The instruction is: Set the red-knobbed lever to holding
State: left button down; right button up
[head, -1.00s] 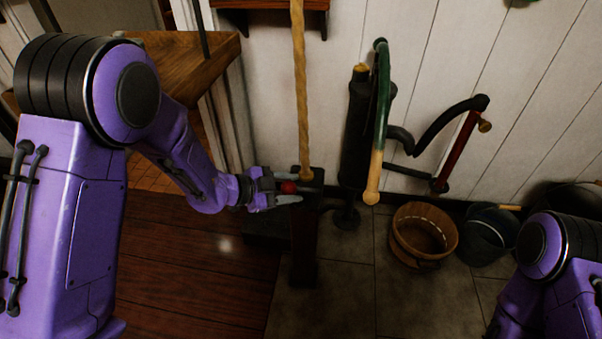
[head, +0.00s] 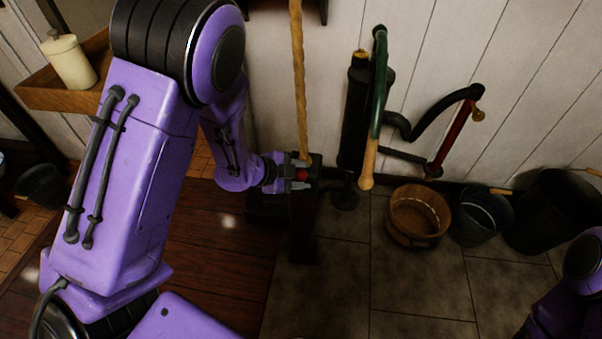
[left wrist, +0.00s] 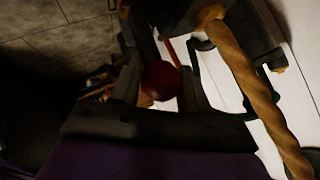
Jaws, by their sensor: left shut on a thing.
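The red knob (head: 302,174) of the lever sits at the top of a dark post (head: 304,222), beside the lower end of an upright rope. My left gripper (head: 298,174) is shut on the red knob, with a finger on either side. In the left wrist view the round red knob (left wrist: 160,81) lies between the two dark fingers (left wrist: 158,85). The lever's shaft is mostly hidden by the gripper and post. No markings for the lever's positions can be read. My right gripper is not in view; only part of my right arm shows at the lower right.
The thick rope (head: 300,80) hangs close by the knob. A hand pump with a green and wooden handle (head: 378,90) stands to the right. A wooden bucket (head: 418,215) and dark buckets (head: 484,216) stand on the tiles. A jar (head: 68,60) stands on a wooden shelf at left.

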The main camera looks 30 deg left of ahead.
pick_arm(q)
jog(key=shift+w+r, duration=0.1)
jog(key=shift+w, duration=0.05)
jog(key=c, duration=0.7)
grip_release()
jog(key=shift+o, duration=0.4)
jog(key=shift+d, duration=0.15)
jog(key=p+v, duration=0.1)
jog(key=v, duration=0.9)
jog(key=shift+s+p, duration=0.25)
jog(key=shift+p, duration=0.1)
jog(key=shift+r, duration=0.1)
